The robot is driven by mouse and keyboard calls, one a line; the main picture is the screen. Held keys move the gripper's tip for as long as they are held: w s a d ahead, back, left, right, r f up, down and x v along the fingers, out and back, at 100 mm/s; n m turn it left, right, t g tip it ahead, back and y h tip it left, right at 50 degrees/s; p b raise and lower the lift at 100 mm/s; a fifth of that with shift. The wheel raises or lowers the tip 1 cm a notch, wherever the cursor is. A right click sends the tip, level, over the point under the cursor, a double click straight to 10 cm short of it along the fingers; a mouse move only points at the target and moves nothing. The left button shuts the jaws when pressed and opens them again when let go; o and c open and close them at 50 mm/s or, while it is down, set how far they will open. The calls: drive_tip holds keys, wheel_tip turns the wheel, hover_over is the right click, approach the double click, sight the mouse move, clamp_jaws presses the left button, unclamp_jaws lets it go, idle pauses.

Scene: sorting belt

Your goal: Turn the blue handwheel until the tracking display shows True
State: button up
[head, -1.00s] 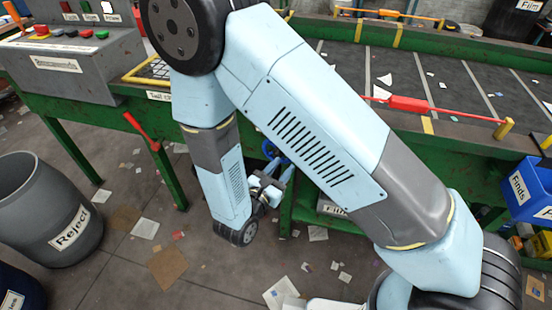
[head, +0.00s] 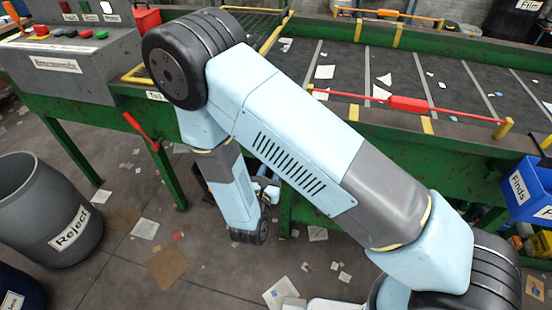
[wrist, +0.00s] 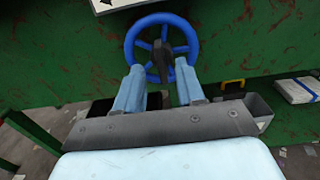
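The blue handwheel (wrist: 131,38) is on the green belt frame, upright and facing me in the wrist view, with a dark hub and handle piece at its centre. My gripper (wrist: 160,66) is open, its two light-blue fingers spread. The fingertips overlap the lower left and lower right of the rim; I cannot tell whether they touch it. In the head view my arm hides the wheel and most of my gripper. No readable tracking display shows; only the lower edge of a white plate (wrist: 118,4) with a black arrow mark is above the wheel.
A control box (head: 65,65) with buttons stands at the left. A red lever (head: 140,130) sticks out from the green frame. A grey Reject bin (head: 35,205) stands on the floor, and a blue Finds bin (head: 528,185) is at the right. Paper scraps lie on the floor.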

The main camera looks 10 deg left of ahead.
drive_tip(key=shift+w+d, duration=0.2)
drive_tip(key=shift+w, duration=2.4)
clamp_jaws()
